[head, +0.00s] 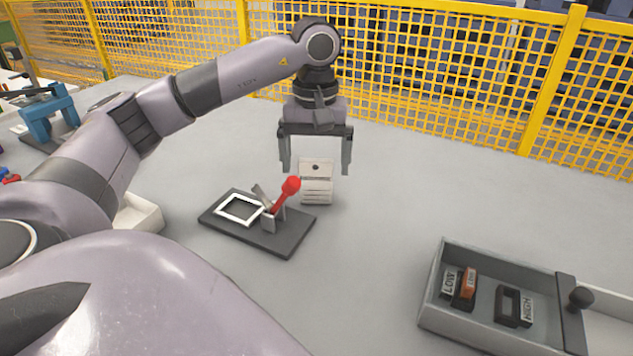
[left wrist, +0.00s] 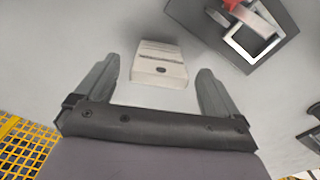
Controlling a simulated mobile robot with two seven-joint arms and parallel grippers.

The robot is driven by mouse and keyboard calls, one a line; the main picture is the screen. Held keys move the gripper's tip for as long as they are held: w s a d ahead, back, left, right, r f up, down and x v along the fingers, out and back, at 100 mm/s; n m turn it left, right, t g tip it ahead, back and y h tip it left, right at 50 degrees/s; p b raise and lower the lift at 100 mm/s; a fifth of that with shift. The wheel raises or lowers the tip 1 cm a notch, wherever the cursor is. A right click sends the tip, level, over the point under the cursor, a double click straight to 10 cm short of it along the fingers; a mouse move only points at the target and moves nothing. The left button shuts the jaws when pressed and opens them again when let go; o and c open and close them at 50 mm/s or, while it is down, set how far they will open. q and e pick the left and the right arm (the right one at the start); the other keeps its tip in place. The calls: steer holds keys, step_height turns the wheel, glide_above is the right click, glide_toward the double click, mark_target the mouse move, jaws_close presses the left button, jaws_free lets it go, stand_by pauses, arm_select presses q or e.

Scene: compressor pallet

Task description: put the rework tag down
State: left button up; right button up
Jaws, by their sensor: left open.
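The rework tag (head: 316,182) is a white block-like piece with printed lines and a dark hole near one end. It rests on the grey table behind the dark clamp plate. It also shows in the left wrist view (left wrist: 160,62), lying between and beyond the finger tips. My left gripper (head: 316,170) is open above and just behind the tag, its two fingers apart with nothing between them. In the left wrist view the open fingers (left wrist: 157,85) stand on either side of the tag's near end, with gaps. My right gripper is not in view.
A dark plate (head: 285,241) with a white square frame and a red-knobbed toggle clamp (head: 291,187) sits in front of the tag. A grey tray (head: 430,310) with LOW and HIGH pieces stands at the right. A yellow mesh fence (head: 440,60) runs behind the table.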

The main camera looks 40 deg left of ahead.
mark_target(315, 175)
arm_select(q)
step_height(315, 175, down, 2)
steer(key=shift+f, duration=0.25)
steer(key=c, duration=1.2)
steer(key=shift+r, duration=0.15)
